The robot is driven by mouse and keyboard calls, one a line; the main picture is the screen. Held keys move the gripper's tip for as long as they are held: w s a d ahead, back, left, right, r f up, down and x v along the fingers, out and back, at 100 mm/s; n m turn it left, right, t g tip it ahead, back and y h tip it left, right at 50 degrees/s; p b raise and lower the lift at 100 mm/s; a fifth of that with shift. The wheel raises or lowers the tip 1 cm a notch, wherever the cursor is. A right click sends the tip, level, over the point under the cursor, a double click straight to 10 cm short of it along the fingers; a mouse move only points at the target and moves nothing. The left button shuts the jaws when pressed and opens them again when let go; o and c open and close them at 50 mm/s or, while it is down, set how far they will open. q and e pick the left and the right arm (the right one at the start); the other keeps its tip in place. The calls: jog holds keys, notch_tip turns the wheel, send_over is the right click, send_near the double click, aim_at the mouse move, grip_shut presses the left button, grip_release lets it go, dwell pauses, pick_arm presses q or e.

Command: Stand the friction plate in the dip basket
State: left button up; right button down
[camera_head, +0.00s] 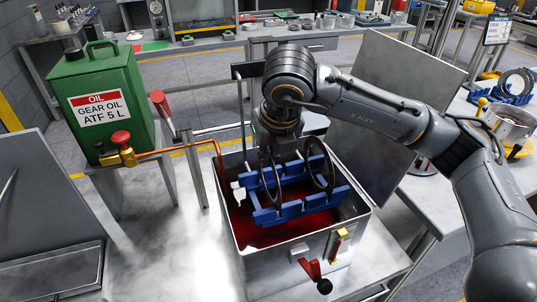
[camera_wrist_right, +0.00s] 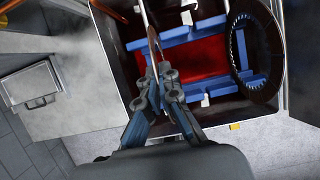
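The blue dip basket (camera_head: 290,207) sits in an open metal tank (camera_head: 362,212) above dark red oil (camera_head: 262,236). One dark ring-shaped friction plate (camera_head: 333,172) stands upright at the basket's right; its toothed inner edge shows in the right wrist view (camera_wrist_right: 238,52). My right gripper (camera_head: 268,158) reaches down over the basket. In the wrist view its fingers (camera_wrist_right: 161,72) are closed together on the rim of a second friction plate (camera_wrist_right: 152,42), seen nearly edge-on. That plate is upright at the basket's left part; whether it is seated cannot be told. My left gripper is not in view.
A green gear oil can (camera_head: 100,90) with a red-handled tap and copper pipe (camera_head: 185,151) stands left of the tank. A grey upright panel (camera_head: 390,80) is behind my right arm. A side table (camera_head: 480,130) at right holds rings and another blue rack.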

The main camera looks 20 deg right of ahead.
jog(key=c, duration=1.4)
grip_release()
jog(key=shift+c, duration=0.2)
jog(key=shift+r+p, duration=1.85)
jog(key=shift+r, duration=2.25)
jog(key=shift+f, duration=0.1)
